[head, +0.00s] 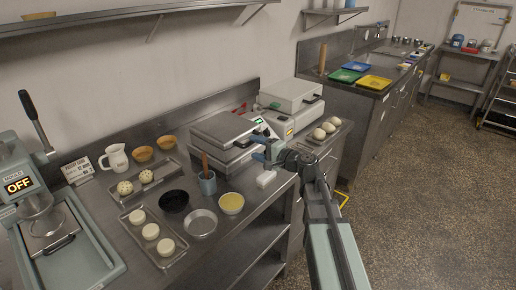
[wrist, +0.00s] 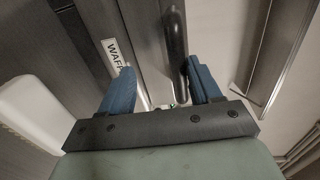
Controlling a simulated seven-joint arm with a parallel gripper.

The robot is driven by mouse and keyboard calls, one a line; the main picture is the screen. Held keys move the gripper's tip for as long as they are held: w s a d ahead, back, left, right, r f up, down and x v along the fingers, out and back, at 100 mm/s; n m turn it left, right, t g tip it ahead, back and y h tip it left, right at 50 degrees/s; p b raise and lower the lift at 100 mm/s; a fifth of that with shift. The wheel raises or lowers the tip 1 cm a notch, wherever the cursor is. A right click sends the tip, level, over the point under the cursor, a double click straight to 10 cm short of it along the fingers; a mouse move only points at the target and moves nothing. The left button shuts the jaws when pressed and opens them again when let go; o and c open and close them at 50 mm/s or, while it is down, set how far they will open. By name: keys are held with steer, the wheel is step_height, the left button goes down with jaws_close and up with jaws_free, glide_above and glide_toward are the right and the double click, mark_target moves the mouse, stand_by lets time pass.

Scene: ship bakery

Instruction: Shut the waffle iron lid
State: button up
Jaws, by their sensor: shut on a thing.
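The waffle iron (head: 232,152) stands on the steel counter in the middle of the head view. Its grey lid (head: 221,126) lies close over the base, nearly flat; I cannot tell whether a gap remains. My gripper (head: 266,146) is at the iron's right front edge, its blue fingers toward the lid. In the wrist view the dark bar handle (wrist: 175,45) runs between my gripper's two blue fingers (wrist: 161,72), nearer the right one. My gripper is shut on this handle. A label reading "WAFF" (wrist: 114,54) shows beside it. My gripper hides part of the iron's front.
A white block (head: 266,179) lies below my gripper. A second white machine (head: 290,95) stands behind, with buns on a tray to its right. Bowls and trays crowd the left counter.

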steer(key=shift+f, duration=0.15)
steer(key=v, duration=1.3)
steer(key=shift+s+d, duration=0.3)
steer(key=s+d+f+n+g+h, duration=0.25)
steer(key=s+f+g, duration=0.2)
steer(key=f, duration=0.75)
steer(key=s+d+f+n+g+h, duration=0.25)
steer(key=s+f+h, duration=0.2)
steer(key=f, duration=0.75)
steer(key=s+d+f+n+g+h, duration=0.1)
steer(key=s+d+f+g+h, duration=0.25)
steer(key=f, duration=0.85)
steer(key=s+a+f+n+g, duration=0.1)
steer(key=s+a+f+g, duration=0.1)
steer(key=s+f, duration=0.5)
steer(key=s+a+f+n+g+h, duration=0.1)
steer(key=s+a+f+g, duration=0.2)
steer(key=s+f, duration=0.5)
steer(key=s+a+f+n+g, duration=0.1)
steer(key=s+f, duration=0.6)
steer(key=s, duration=0.8)
steer(key=shift+s+a+f+g, duration=0.4)
steer(key=shift+a+g, duration=0.45)
steer(key=shift+g, duration=0.2)
